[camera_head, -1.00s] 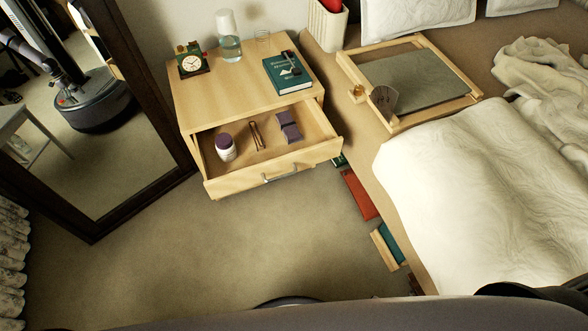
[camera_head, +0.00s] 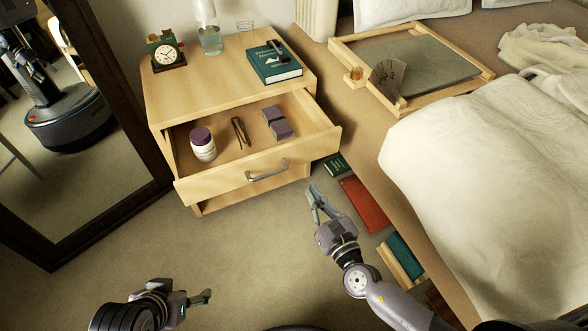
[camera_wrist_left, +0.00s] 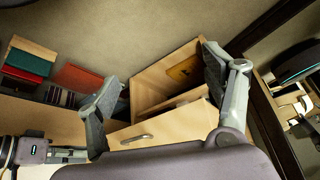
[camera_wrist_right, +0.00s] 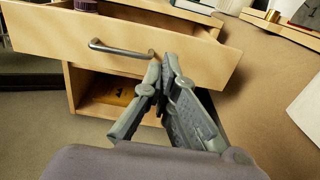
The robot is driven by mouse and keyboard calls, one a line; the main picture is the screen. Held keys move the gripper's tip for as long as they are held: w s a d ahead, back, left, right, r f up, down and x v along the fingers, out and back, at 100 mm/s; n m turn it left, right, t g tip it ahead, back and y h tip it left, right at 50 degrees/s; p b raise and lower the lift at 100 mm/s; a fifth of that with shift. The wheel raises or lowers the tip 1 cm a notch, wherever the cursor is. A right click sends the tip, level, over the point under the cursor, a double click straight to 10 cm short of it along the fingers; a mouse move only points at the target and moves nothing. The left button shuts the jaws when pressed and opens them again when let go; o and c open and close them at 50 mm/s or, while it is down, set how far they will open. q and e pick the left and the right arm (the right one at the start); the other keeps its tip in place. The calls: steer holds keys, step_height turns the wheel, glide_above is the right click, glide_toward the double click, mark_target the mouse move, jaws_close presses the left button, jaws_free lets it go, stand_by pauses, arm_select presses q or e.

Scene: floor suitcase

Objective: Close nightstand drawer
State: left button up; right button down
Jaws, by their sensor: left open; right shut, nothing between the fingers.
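The light wood nightstand (camera_head: 222,75) stands against the wall with its top drawer (camera_head: 225,178) pulled out. The drawer front has a grey bar handle (camera_head: 267,170), which also shows in the right wrist view (camera_wrist_right: 118,49). In the drawer lie a white bottle with a purple cap (camera_head: 203,146), a brown tweezer-like item (camera_head: 241,131) and a dark purple item (camera_head: 277,124). My right gripper (camera_head: 314,190) is shut and empty, apart from the drawer front, below and right of the handle. My left gripper (camera_head: 208,297) is open and empty, low over the floor, away from the nightstand.
A clock (camera_head: 167,52), a glass bottle (camera_head: 209,38) and a teal book (camera_head: 274,64) sit on the nightstand. The mirror (camera_head: 75,140) stands at left and the bed at right. Books (camera_head: 364,204) lie along the bed's side. Floor before the drawer is clear.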

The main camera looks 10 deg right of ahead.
glide_toward(286, 149)
steer(key=b+x, duration=0.1)
steer(key=x, duration=0.5)
steer(key=shift+f, duration=0.1)
steer(key=shift+w+a, duration=0.1)
steer(key=shift+w, duration=0.2)
arm_select(q)
steer(key=w+d+r+t+h, duration=0.1)
steer(key=w+d+r+t, duration=0.1)
steer(key=w, duration=0.4)
steer(key=shift+r+t, duration=0.45)
steer(key=shift+t, duration=0.25)
arm_select(e)
steer(key=shift+w, duration=0.25)
steer(key=shift+w+a, duration=0.1)
